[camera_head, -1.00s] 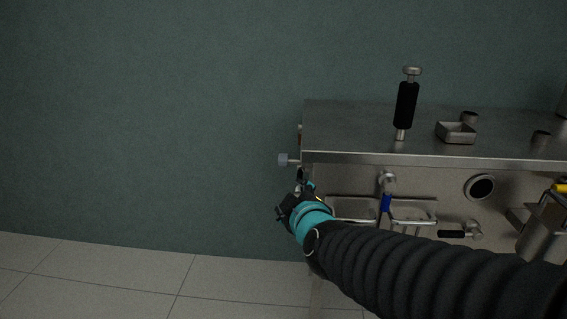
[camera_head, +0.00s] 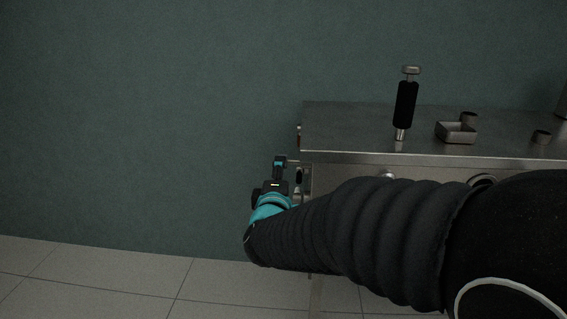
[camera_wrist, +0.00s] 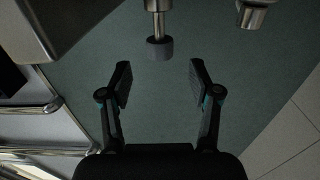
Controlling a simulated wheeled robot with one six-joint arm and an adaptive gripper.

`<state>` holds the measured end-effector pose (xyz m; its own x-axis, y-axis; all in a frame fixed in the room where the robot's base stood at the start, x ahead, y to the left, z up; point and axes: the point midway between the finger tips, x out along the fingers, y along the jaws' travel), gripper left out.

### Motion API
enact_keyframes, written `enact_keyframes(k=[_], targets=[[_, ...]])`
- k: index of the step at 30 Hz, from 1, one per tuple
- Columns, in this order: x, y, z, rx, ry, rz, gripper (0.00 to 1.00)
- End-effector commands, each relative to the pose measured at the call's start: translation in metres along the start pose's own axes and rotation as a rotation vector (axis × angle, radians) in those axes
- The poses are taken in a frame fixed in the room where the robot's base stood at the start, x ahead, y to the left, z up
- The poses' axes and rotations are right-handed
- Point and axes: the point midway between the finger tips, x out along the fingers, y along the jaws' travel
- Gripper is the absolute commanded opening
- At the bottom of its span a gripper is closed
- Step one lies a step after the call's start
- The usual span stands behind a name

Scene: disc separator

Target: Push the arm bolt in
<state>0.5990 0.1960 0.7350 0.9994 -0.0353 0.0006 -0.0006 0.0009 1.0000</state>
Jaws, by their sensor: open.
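In the wrist view, what looks like the arm bolt (camera_wrist: 159,47) is a metal shaft with a dark grey round head, pointing down the picture from the top edge. My gripper (camera_wrist: 159,72) is open, with one finger on each side of the bolt's line. The bolt head lies just beyond the fingertips, roughly centred between them, and no contact shows. In the head view my gripper (camera_head: 280,164) is at the left end of the steel machine (camera_head: 330,155) and hides the bolt there.
A second metal cylinder (camera_wrist: 252,14) hangs at the upper right of the wrist view. Bent steel rods (camera_wrist: 45,108) are at its left. On the machine top stand a black-handled tool (camera_head: 404,105) and a small square tray (camera_head: 456,133). Left of the machine is open space before the wall.

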Motion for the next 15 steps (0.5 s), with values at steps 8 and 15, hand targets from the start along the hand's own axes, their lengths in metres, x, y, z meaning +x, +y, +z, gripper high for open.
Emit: enact_keyframes(k=[8, 15], targets=[[0.05, -0.001, 0.001, 0.0, -0.001, 0.0, 0.62], [0.071, 0.0, -0.001, 0.0, 0.001, 0.0, 0.62]])
